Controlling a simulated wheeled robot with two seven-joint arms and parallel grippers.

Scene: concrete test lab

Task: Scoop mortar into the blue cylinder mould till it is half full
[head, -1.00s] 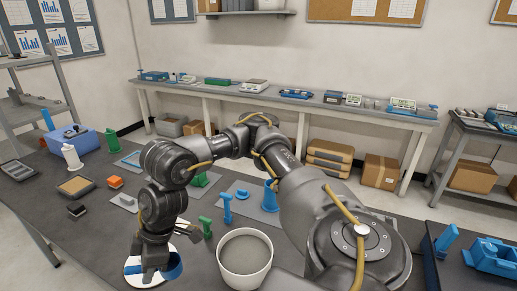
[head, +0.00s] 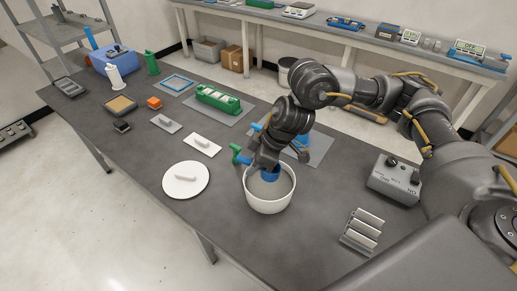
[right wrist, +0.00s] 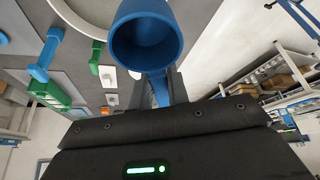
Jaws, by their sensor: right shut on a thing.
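My right gripper (head: 265,163) is shut on the handle of a blue scoop (head: 270,174). The scoop's cup is at the mouth of the white bucket (head: 269,206), which holds grey mortar (head: 258,189). In the right wrist view the cup (right wrist: 146,38) faces the camera, and its visible inside is blue with no mortar seen. Its handle runs down between the fingers (right wrist: 160,90). The blue cylinder mould (head: 304,140) stands behind my right arm on a grey mat (head: 320,151), mostly hidden, so its fill cannot be seen. My left gripper is out of view.
A white round plate (head: 186,180) with a handle lies left of the bucket. A control box (head: 394,178) and a metal rack (head: 362,231) are at right. The table's front left is clear.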

